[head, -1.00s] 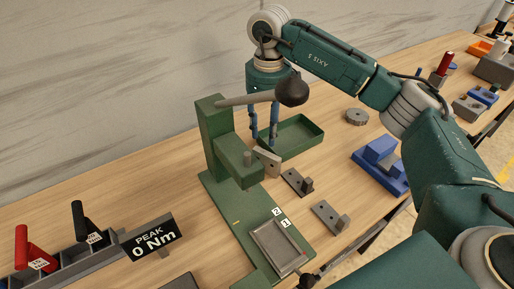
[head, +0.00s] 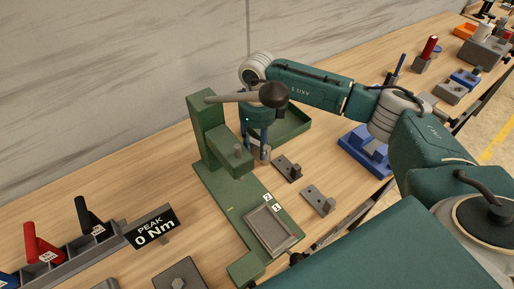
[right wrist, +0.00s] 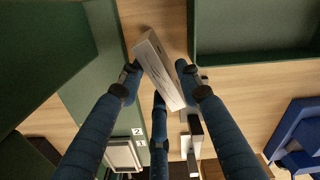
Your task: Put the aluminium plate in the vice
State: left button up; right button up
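The grey aluminium plate (right wrist: 158,68) stands tilted between the fingers of my right gripper in the right wrist view. My right gripper (head: 262,157) is low over the bench, behind the green press, with its fingers pointing down. In the right wrist view, its fingers are spread around the plate, and a narrow gap seems to show on the right side. In the head view, the plate is mostly hidden by the press and fingers. The blue vice (head: 362,152) stands farther right, partly behind my right arm, and its edge shows in the right wrist view (right wrist: 297,138). My left gripper is out of view.
The green press (head: 208,150) with its lever stands close left of the gripper. A green tray (head: 292,128) lies just behind. Two small grey brackets (head: 287,168) (head: 319,200) sit on the bench to the right. A PEAK display (head: 150,228) stands left.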

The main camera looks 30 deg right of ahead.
grip_shut()
jog(key=shift+w+r, duration=0.1)
jog(key=shift+r, duration=0.1)
notch_tip(320, 180, up, 10)
jog(key=b, duration=0.3)
jog(key=shift+w+b, duration=0.1)
jog(key=shift+b, duration=0.2)
notch_tip(320, 180, up, 9)
jog(key=b, duration=0.1)
send_over(257, 144)
jog(key=shift+r, duration=0.4)
